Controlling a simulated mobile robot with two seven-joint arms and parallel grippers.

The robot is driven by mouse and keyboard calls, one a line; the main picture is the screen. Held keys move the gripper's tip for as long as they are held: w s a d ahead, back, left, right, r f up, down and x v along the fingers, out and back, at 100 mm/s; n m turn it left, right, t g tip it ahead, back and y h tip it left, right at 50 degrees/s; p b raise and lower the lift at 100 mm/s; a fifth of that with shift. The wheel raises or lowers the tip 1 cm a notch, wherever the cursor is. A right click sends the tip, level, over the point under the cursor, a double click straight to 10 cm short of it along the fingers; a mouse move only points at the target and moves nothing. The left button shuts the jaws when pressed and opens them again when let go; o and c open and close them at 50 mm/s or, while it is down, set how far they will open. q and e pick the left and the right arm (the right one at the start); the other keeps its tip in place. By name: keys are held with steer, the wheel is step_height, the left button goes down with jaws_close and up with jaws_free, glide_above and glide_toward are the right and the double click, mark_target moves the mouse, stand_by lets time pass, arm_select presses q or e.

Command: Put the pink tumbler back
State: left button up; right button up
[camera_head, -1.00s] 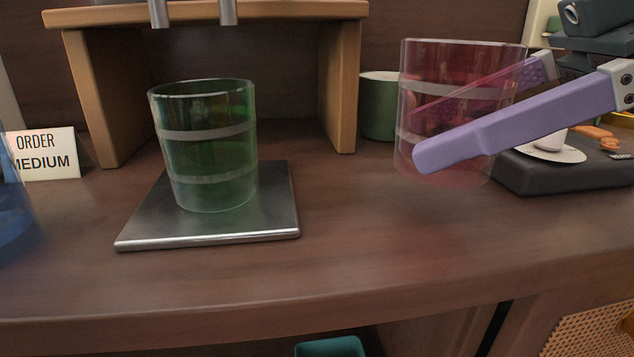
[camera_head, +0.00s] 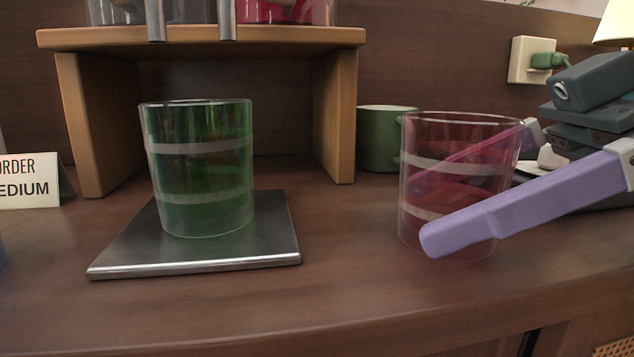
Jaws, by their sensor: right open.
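The pink tumbler (camera_head: 455,185), clear with two pale bands, stands upright on the brown counter at the right in the head view. My right gripper (camera_head: 425,213) is open, with its purple fingers on either side of the tumbler. The near finger crosses in front of its lower part. The far finger shows through the tumbler's wall. I cannot tell whether either finger touches it. My left gripper is not in view.
A green tumbler (camera_head: 200,165) stands on a metal plate (camera_head: 275,245). A wooden shelf unit (camera_head: 200,38) with two metal spouts is behind it. A green mug (camera_head: 378,138) stands behind the pink tumbler. An order card (camera_head: 28,181) is at left. The front counter is clear.

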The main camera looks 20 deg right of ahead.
steer(key=shift+r, duration=0.3)
steer(key=p+v, duration=0.3)
steer(key=v, duration=0.8)
steer(key=shift+s+d+r, duration=0.1)
steer(key=shift+d, duration=0.2)
steer(key=shift+s+d, duration=0.1)
steer(key=shift+s, duration=0.05)
